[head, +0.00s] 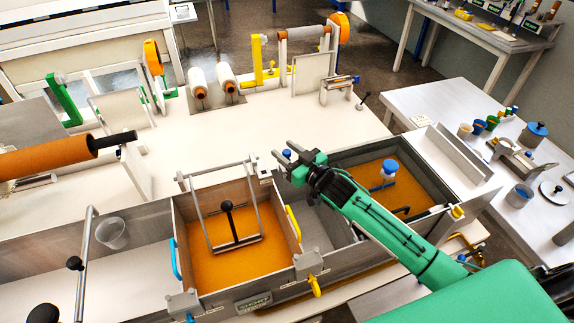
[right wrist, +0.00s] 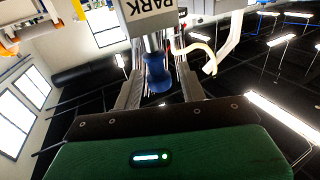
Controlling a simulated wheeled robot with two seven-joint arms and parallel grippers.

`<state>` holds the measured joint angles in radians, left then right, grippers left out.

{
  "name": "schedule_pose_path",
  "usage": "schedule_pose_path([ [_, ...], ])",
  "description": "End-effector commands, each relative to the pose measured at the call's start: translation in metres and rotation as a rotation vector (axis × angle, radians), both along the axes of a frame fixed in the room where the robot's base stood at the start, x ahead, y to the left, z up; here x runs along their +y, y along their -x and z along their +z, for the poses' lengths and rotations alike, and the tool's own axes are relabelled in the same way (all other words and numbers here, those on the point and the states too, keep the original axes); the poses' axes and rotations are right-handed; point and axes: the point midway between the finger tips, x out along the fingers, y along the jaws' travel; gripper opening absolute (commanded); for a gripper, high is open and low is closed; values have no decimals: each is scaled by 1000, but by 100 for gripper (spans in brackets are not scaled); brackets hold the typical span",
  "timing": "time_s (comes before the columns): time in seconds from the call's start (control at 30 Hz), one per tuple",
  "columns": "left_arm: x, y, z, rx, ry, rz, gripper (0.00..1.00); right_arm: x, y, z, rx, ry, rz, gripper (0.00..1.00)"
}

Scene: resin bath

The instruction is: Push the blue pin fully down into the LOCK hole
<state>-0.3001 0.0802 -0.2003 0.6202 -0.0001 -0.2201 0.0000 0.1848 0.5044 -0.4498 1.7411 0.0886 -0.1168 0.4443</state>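The blue pin (right wrist: 158,74) shows in the right wrist view as a blue knob on a short metal shank, which meets a white block labelled PARK (right wrist: 150,12). In the head view the blue knob (head: 287,154) is small, at the gripper's tips. My right gripper (head: 285,158) is at the far rim of the bath. Its fingers (right wrist: 160,88) stand on both sides of the knob with gaps, so it is open. I cannot make out the LOCK hole or its label; the gripper and arm cover part of that area. My left gripper is not in view.
An orange resin bath (head: 190,270) holds a metal frame with a black knob (head: 226,206).

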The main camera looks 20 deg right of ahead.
Motion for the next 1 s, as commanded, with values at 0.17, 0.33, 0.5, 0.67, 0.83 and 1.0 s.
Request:
schedule_pose_path([
  [0.17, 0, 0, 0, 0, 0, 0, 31, 0, 0, 0, 0, 0, 0, 5],
  [0.33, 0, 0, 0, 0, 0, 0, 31, 0, 0, 0, 0, 0, 0, 0],
  [0.5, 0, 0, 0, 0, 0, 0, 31, 0, 0, 0, 0, 0, 0, 0],
  [0.67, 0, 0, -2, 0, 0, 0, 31, 0, 0, 4, -1, 0, 0, 0],
  [0.83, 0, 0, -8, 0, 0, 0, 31, 0, 0, 20, -3, 0, 0, 0],
  [1.0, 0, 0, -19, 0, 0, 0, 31, 0, 0, 53, -7, 1, 1, 0],
])
